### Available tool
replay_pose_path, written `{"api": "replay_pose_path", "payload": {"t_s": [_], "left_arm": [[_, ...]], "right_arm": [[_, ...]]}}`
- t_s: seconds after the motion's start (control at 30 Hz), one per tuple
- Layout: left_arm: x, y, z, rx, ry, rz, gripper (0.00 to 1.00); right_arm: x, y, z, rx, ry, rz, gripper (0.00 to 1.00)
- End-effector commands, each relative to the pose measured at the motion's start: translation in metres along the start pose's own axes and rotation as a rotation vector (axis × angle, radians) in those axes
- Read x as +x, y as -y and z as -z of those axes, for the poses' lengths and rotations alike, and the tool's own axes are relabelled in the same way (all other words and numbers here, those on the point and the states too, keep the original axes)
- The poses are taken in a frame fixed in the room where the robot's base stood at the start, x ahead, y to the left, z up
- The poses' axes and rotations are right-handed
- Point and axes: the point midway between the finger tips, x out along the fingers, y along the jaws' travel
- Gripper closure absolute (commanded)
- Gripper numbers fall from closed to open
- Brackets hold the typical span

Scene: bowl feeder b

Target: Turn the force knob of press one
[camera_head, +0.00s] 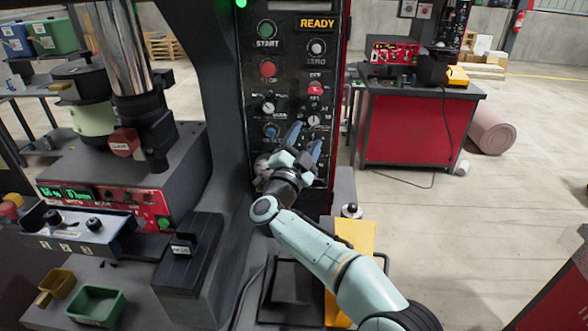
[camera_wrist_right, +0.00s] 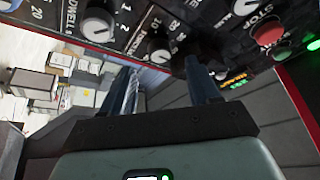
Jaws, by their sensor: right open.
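The dark control panel of the press (camera_head: 292,65) stands upright in the head view and carries several knobs and buttons. My right gripper (camera_head: 306,135) is open and empty at the panel's lower part, its two blue fingers pointing at it. In the right wrist view, a black knob with a pale face (camera_wrist_right: 160,50) shows just beyond and between the fingers (camera_wrist_right: 166,70), apart from them. Another knob (camera_wrist_right: 98,23) is beside the "DWELL" label. My left gripper is not in view.
A red button (camera_head: 268,68) and a red switch (camera_head: 315,89) are above my gripper on the panel. A red workbench (camera_head: 415,128) stands behind on the right.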

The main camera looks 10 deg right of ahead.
Motion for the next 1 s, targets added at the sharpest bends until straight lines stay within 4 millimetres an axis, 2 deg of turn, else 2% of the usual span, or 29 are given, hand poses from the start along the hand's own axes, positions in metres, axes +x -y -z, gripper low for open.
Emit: {"api": "replay_pose_path", "payload": {"t_s": [0.03,0.2,0.4,0.6,1.0], "left_arm": [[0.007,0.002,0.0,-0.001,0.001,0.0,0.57],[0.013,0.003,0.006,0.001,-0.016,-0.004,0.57],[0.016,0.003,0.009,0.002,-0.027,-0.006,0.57],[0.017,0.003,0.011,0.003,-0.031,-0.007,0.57],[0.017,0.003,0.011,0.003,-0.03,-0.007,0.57]], "right_arm": [[-0.013,-0.001,-0.002,0.001,0.003,0.002,0.39],[-0.049,-0.001,-0.001,0.001,0.003,0.002,0.39],[-0.077,0.0,0.0,0.002,0.001,0.0,0.39],[-0.086,0.0,0.0,0.002,0.0,0.0,0.39],[-0.085,0.0,0.001,0.002,0.0,0.0,0.39]]}}
